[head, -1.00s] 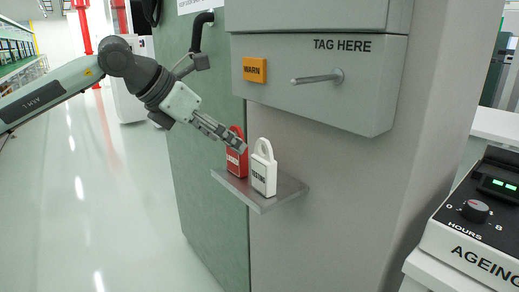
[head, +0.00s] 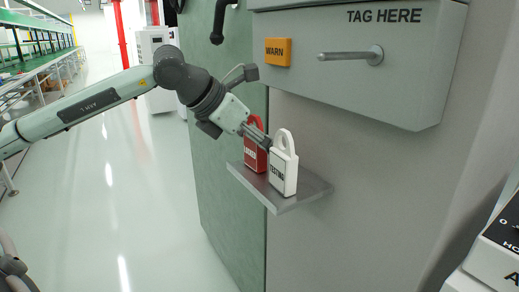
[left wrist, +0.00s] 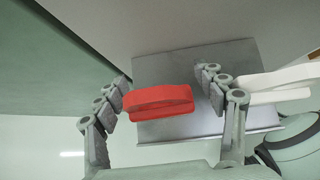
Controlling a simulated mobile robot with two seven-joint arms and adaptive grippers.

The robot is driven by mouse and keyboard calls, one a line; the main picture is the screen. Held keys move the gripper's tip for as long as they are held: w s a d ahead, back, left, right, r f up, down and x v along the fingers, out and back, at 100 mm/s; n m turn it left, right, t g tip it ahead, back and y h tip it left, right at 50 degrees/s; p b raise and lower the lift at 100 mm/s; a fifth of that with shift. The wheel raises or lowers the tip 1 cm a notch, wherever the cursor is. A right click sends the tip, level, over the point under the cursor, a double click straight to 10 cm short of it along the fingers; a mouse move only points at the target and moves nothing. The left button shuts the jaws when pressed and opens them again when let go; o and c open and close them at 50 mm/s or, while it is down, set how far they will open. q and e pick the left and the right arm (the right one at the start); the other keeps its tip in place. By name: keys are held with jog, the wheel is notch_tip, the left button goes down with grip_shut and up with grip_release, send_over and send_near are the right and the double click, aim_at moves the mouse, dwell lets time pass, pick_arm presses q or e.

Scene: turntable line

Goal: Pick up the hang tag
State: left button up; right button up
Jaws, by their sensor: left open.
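A red hang tag (head: 254,160) with a loop top stands on a small grey shelf (head: 314,189); its label is partly hidden and hard to read. A white hang tag (head: 284,175) marked TESTING stands just to its right. My left gripper (head: 261,139) is at the top of the red tag, its fingers covering part of the loop. In the left wrist view the gripper (left wrist: 164,82) is open, with the red tag (left wrist: 158,101) between its fingers. The white tag (left wrist: 275,80) lies outside the right finger, close to it. My right gripper is not in view.
Above the shelf is a grey box marked TAG HERE with a metal peg (head: 350,56) and an orange WARN plate (head: 278,52). A green panel (head: 222,190) stands left of the shelf. A white machine (head: 495,250) is at the lower right. Open floor lies to the left.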

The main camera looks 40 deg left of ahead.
pick_arm(q)
jog(key=shift+c, duration=0.4)
jog(key=c, duration=1.2)
jog(key=shift+c, duration=0.2)
